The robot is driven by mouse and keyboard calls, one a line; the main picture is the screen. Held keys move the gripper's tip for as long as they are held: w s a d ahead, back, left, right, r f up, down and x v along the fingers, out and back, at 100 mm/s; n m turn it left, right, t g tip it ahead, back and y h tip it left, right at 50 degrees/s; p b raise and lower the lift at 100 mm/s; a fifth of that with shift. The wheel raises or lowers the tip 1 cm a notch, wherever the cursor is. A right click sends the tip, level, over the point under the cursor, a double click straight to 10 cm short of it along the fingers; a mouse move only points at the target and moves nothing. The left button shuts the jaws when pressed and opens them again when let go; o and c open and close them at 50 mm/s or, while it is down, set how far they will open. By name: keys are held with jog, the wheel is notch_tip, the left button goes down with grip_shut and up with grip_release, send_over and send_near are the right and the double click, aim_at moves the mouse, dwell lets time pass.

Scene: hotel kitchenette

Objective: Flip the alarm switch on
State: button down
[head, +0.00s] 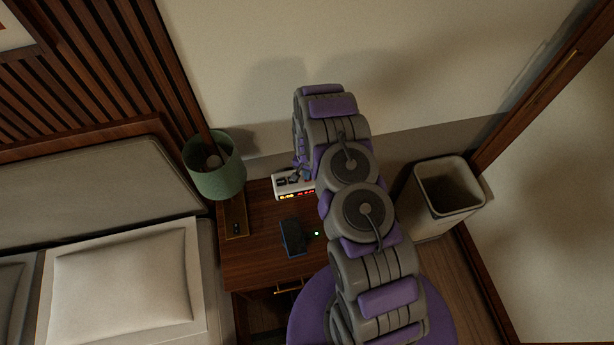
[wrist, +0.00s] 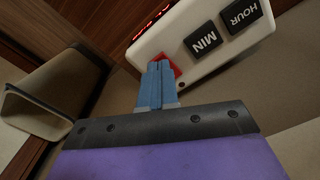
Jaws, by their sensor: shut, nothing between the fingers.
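The white alarm clock (head: 281,184) stands on the nightstand, its lit red and orange digits facing the front edge. In the wrist view the clock (wrist: 187,27) fills the upper middle, with black MIN (wrist: 204,39) and HOUR (wrist: 240,13) buttons on top. A red switch (wrist: 176,69) sits beside the MIN button and is partly covered by my fingers. My gripper (wrist: 160,66) is shut and empty, its blue fingertips at the red switch. They appear to touch it, but contact and the switch position are unclear. In the head view my arm hides the clock's right part.
A green lamp (head: 216,178) stands left of the clock on the wooden nightstand (head: 252,262). A dark blue box-like object (head: 292,237) lies in front of the clock. A bin (head: 437,211) stands at the right, and a bed with a pillow (head: 124,279) at the left.

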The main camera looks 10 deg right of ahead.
jog(key=shift+f, duration=0.6)
jog(key=shift+r, duration=0.15)
dwell(0.3)
jog(key=shift+r+p, duration=1.45)
jog(key=shift+r, duration=1.9)
